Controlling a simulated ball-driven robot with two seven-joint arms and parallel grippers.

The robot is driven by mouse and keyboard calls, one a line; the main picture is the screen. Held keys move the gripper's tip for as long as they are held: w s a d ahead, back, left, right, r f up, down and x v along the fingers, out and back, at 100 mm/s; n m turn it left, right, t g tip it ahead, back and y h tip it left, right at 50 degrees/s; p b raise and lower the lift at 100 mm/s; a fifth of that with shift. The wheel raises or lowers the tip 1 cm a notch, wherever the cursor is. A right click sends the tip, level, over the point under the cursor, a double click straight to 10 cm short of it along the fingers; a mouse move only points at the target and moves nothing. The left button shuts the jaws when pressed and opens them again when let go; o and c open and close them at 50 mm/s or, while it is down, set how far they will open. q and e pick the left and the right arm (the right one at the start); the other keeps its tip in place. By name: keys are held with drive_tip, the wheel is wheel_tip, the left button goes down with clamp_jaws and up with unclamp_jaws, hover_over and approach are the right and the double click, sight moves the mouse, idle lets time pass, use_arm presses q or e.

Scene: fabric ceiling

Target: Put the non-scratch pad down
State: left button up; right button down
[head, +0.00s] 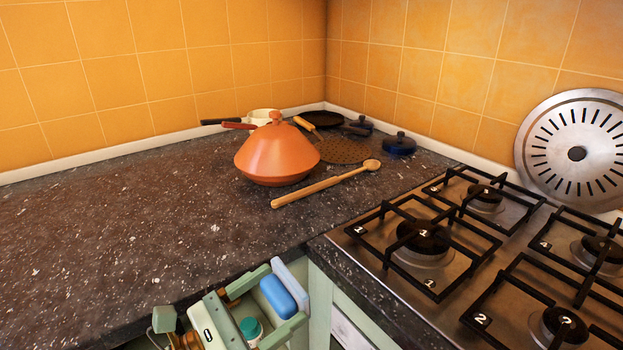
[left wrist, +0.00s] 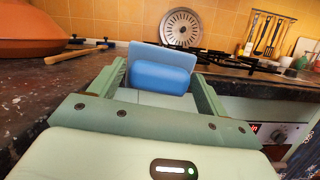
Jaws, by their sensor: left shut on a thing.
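The non-scratch pad (head: 278,297) is a blue rounded block with a paler blue flat layer behind it. My left gripper (head: 286,292) is shut on it, with a green finger on either side, at the bottom of the head view. In the left wrist view the pad (left wrist: 160,77) sits between the ends of the two fingers, the pale layer standing upright behind the blue block. In the head view the gripper and pad overlap the counter's front edge near the inner corner. Whether the pad touches the counter cannot be told. My right gripper is not in view.
The dark speckled counter (head: 130,240) is clear on the left. An orange lidded pot (head: 277,155) and a wooden spoon (head: 325,184) lie further back, with pans behind. A gas hob (head: 450,245) is on the right. A drain-like metal disc (head: 577,125) leans on the wall.

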use_arm(q)
wheel_tip(320, 180, up, 16)
drive_tip(key=s+m+h+p, duration=0.1)
drive_tip(key=s+p, duration=0.1)
drive_tip(key=p, duration=0.7)
drive_tip(key=shift+s+r, duration=0.1)
